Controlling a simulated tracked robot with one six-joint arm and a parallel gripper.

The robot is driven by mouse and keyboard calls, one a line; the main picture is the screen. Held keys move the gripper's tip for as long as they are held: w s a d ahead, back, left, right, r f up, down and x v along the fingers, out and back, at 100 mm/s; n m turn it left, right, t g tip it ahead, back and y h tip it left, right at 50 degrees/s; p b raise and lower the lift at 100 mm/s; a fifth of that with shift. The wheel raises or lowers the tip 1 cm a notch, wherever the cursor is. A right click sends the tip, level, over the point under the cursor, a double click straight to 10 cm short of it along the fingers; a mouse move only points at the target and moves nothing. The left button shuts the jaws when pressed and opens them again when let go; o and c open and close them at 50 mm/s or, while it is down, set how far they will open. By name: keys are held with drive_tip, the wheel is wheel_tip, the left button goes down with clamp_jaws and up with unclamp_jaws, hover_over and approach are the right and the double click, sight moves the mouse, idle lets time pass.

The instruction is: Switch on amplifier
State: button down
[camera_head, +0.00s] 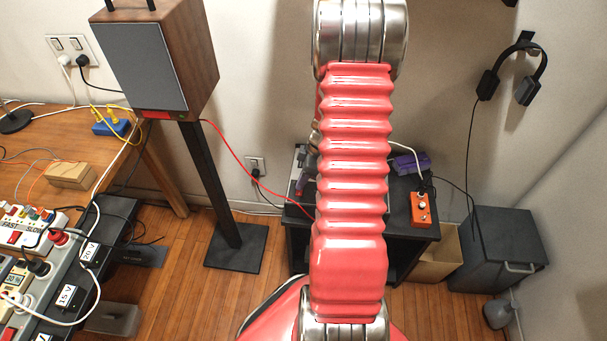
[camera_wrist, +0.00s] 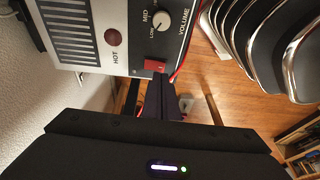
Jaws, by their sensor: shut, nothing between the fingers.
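In the wrist view the amplifier (camera_wrist: 135,48) fills the upper left. It has a vented light top, a dark panel, a round red part marked HOT and a white-pointed knob (camera_wrist: 161,20) near the labels VOLUME, MID and LOW. A red switch (camera_wrist: 155,65) sits at the panel's lower edge; its on or off position is not clear. My gripper (camera_wrist: 161,80) is shut and empty, its tips just below the red switch in the picture. I cannot tell whether they touch it. In the head view my arm hides the gripper and most of what stands behind it.
A black cabinet (camera_head: 413,236) stands behind my arm, with an orange box (camera_head: 421,209) on top. A speaker (camera_head: 150,65) on a stand is at the left, with a red cable running right. Several chairs (camera_wrist: 260,35) are at the wrist view's right. Wooden floor shows between the furniture.

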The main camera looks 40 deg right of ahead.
sight(299, 194)
drive_tip(key=shift+s+a+f, duration=0.1)
drive_tip(key=shift+f, duration=1.25)
drive_tip(key=shift+s+a+f, duration=0.1)
drive_tip(key=shift+f, duration=0.1)
drive_tip(key=shift+w+d+r, duration=0.25)
drive_tip(key=shift+w+d, duration=0.3)
drive_tip(key=shift+d, duration=0.1)
drive_tip(key=shift+r, duration=0.5)
drive_tip(key=s+a+v, duration=0.1)
drive_tip(key=a+v, duration=0.1)
drive_tip(key=v, duration=1)
drive_tip(key=shift+s+a+r, duration=0.15)
drive_tip(key=shift+a+r, duration=0.15)
drive_tip(key=shift+r, duration=0.1)
